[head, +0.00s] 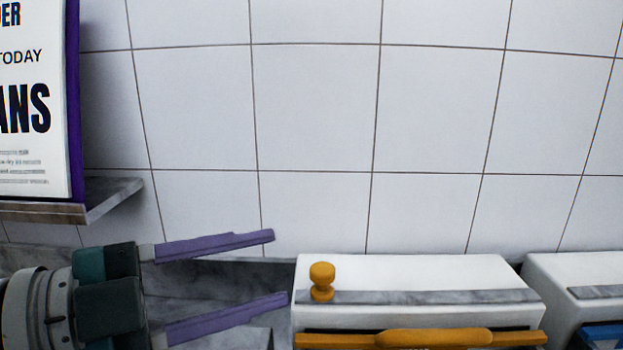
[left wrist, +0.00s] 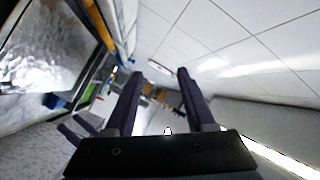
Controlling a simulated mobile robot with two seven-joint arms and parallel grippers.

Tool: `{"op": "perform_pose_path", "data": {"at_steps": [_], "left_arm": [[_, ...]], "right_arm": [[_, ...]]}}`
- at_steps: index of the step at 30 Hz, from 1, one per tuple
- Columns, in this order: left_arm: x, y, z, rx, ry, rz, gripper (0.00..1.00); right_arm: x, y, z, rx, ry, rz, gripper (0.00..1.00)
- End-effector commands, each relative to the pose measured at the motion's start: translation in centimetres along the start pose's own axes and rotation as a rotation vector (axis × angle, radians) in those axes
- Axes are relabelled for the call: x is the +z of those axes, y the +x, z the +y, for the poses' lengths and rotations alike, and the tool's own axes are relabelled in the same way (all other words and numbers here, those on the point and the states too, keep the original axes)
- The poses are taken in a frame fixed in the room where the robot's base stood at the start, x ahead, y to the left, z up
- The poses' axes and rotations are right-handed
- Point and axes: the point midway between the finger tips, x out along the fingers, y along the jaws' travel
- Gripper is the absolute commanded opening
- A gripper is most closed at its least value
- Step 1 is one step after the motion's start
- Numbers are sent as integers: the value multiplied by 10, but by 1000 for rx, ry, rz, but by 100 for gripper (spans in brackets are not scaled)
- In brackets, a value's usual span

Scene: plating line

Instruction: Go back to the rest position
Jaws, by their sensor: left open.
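My left gripper (head: 272,268) comes in from the lower left in the head view. Its two purple fingers are spread apart with nothing between them. It is just left of a white box-shaped unit (head: 420,270) with an orange knob and an orange handle. In the left wrist view the gripper (left wrist: 160,75) also shows open and empty, with the room far behind the fingers. My right gripper is not in the head view.
A second white unit (head: 590,275) with a blue part stands at the right edge. A sign with a purple edge (head: 35,100) stands on a small shelf (head: 115,195) at the left, above my left arm. A tiled wall (head: 315,110) closes the back.

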Motion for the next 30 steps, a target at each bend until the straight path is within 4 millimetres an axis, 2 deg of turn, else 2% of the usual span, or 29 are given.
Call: {"op": "perform_pose_path", "data": {"at_steps": [6,10,14,18,20,23,27,28,30], "left_arm": [[4,11,-11,-193,-164,-161,55],[18,1,-11,-317,-337,-339,55],[43,-36,15,-409,-603,-621,55],[54,-93,72,-398,-896,-939,55],[50,-118,99,-367,-1006,-1059,55],[33,-157,142,-293,-1172,-1235,55],[-6,-207,192,-159,-1370,-1445,55],[-19,-206,166,-166,-1353,-1433,55],[-32,-207,144,-168,-1346,-1429,55]], "right_arm": [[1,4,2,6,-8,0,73],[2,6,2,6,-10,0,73],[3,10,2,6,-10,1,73],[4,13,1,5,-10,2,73],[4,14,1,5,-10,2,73],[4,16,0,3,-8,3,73],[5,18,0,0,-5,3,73],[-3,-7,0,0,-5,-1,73],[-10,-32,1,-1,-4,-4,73]]}}
